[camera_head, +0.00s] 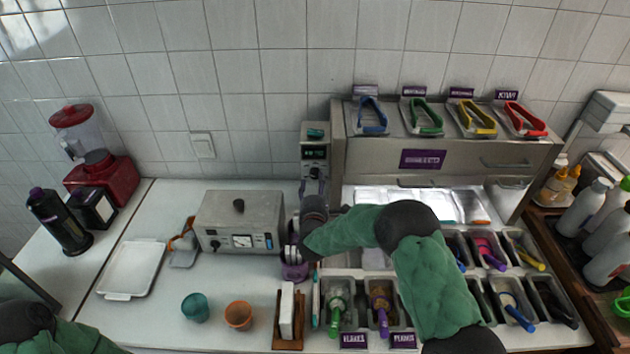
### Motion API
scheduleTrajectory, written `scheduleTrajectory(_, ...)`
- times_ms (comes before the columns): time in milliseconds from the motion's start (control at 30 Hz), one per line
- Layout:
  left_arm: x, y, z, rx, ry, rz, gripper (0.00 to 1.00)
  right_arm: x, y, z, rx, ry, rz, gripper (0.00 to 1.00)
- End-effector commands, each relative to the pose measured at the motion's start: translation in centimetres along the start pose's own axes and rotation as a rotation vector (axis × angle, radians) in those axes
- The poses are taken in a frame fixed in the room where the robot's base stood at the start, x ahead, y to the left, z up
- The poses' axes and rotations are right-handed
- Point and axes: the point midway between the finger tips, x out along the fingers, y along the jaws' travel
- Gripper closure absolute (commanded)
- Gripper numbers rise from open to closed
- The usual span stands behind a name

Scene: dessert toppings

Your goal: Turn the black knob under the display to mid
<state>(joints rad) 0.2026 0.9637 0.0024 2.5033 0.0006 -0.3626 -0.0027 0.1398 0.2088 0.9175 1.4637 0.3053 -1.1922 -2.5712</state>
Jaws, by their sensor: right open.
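A tall grey machine (304,138) stands against the back wall, with a dark display (314,154) showing small green marks. The black knob (314,172) appears as a small dark shape just under the display. Its pointer position is too small to read. My right arm reaches in from the lower right, and my right gripper (314,184) is open in front of the machine, just below the knob. I cannot tell whether the fingers touch the knob. My left arm shows only at the lower left corner; its gripper is out of view.
A grey box with dials (215,222) stands left of my right wrist. A teal cup (195,307), an orange cup (239,315) and a white tray (132,268) are on the counter. Topping bins lie under my right arm.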

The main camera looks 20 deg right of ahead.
Motion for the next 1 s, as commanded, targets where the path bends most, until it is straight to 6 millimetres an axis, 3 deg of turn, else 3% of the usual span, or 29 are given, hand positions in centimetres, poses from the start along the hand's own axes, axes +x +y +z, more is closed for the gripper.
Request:
scheduleTrajectory(233,0.3,-0.1,0.0,0.000,0.000,0.000,0.60,2.9,-0.1,0.0,-0.001,-0.001,0.000,0.44)
scheduleTrajectory(633,0.4,-0.1,0.0,0.000,0.000,0.000,0.60,3.5,0.0,0.0,-0.001,0.001,-0.001,0.44)
scheduleTrajectory(833,0.4,-0.1,0.0,0.000,0.000,0.000,0.60,3.5,0.0,0.0,-0.001,0.001,0.000,1.00)
scheduleTrajectory(1000,0.4,-0.1,0.0,0.000,0.000,0.000,0.60,3.5,0.0,0.0,0.001,0.001,-0.001,1.00)
